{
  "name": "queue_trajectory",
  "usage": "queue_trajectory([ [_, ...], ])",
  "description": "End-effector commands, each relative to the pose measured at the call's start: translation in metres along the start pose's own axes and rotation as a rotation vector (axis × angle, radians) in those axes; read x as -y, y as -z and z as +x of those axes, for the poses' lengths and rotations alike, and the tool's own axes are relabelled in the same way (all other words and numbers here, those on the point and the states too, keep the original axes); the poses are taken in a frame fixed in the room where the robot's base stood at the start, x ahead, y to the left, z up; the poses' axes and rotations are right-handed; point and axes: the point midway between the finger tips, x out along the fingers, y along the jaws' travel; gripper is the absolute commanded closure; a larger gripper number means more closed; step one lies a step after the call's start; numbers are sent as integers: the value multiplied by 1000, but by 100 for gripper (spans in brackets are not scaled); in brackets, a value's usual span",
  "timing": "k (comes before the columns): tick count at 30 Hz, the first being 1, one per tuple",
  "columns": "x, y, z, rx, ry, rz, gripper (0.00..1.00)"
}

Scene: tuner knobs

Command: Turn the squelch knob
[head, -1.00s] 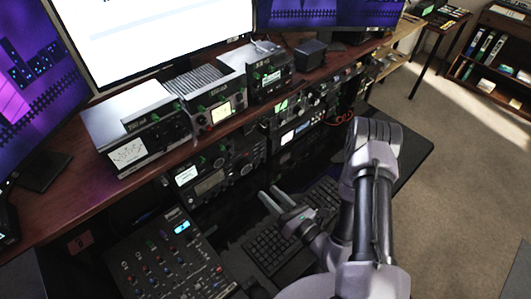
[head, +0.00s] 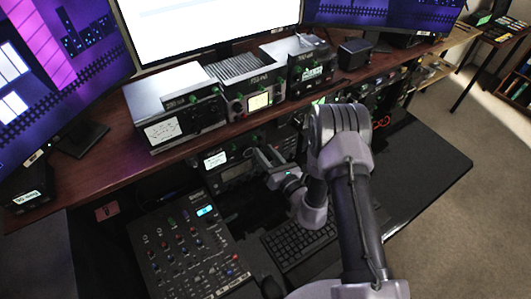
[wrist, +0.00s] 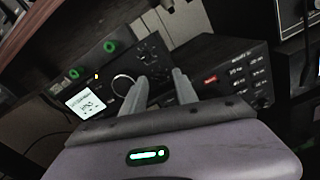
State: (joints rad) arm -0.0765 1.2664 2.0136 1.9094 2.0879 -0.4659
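The radio (wrist: 85,103) in front of my gripper has a small lit screen, two green knobs on its upper edge and a dark front with small controls. One green knob (wrist: 110,46) is right of the other green knob (wrist: 75,73). I cannot read which control is the squelch knob. A pale ring (wrist: 122,84) on the front shows beside my left finger. My gripper (wrist: 160,86) is open, with a gap between its fingers and nothing clearly held. In the head view my gripper (head: 264,157) reaches toward the radio (head: 236,174) under the shelf; its fingertips partly cover the radio.
A mixer (head: 185,250) and a keyboard (head: 300,240) lie on the lower desk. More devices stand on the shelf above, including a meter unit (head: 175,125). The shelf edge (head: 100,190) is close above the radio. The desk at right (head: 420,170) is clear.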

Motion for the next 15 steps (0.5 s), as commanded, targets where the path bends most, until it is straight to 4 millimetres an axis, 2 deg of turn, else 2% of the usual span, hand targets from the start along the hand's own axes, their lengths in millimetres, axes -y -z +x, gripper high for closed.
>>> queue_trajectory([
  [8, 0, 0, 2, -1, 0, 0, 65],
  [14, 0, 0, 2, -1, 0, 0, 100],
  [15, 0, 0, 2, -1, 0, 0, 100],
])
